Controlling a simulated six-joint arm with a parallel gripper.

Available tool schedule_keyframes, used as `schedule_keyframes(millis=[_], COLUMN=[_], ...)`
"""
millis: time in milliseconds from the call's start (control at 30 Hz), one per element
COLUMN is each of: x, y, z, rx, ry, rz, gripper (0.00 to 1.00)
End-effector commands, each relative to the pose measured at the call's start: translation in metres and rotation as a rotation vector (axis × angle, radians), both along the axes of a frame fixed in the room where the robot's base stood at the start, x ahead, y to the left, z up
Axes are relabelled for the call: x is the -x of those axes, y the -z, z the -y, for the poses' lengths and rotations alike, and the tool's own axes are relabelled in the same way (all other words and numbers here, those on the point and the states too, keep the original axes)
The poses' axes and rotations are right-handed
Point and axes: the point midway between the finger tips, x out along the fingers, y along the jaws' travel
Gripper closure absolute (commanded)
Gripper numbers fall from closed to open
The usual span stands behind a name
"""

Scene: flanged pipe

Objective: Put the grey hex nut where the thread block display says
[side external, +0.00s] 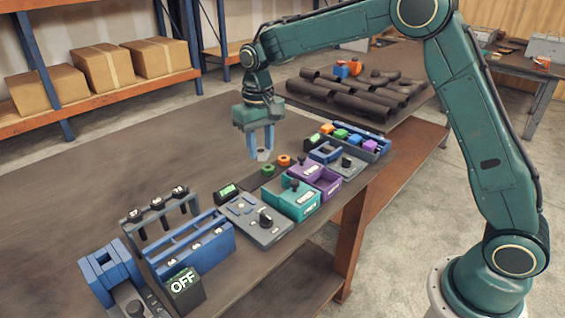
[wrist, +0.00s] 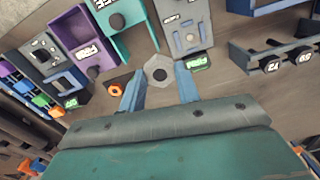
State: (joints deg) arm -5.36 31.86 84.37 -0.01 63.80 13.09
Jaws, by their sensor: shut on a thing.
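The grey hex nut (side external: 263,155) is between the fingertips of my gripper (side external: 262,150), which is shut on it just above the table. In the wrist view the nut (wrist: 158,72) sits between the two blue fingers of my gripper (wrist: 159,76), with a dark round hole in its middle. A small display with green text (side external: 227,190) stands left of the nut; its text is too small to read surely. It also shows in the wrist view (wrist: 200,62). A larger display (side external: 184,283) reads OFF. I cannot tell which display belongs to the thread block.
A grey knob panel (side external: 254,222), a teal box (side external: 292,198) and a purple box (side external: 316,175) line the table edge. A blue rack (side external: 195,245) stands front left. The table's left is clear.

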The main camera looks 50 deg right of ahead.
Motion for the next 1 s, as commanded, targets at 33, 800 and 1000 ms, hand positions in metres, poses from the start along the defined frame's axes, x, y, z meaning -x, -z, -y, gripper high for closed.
schedule_keyframes(millis=[33,800,1000], x=[0.004,0.090,0.090], y=[-0.001,0.016,0.041], z=[0.013,0.148,0.148], rx=[0.000,0.000,0.000], ry=[0.028,0.391,0.390], rz=[0.001,-0.004,-0.002], gripper=[0.87,0.87,0.87])
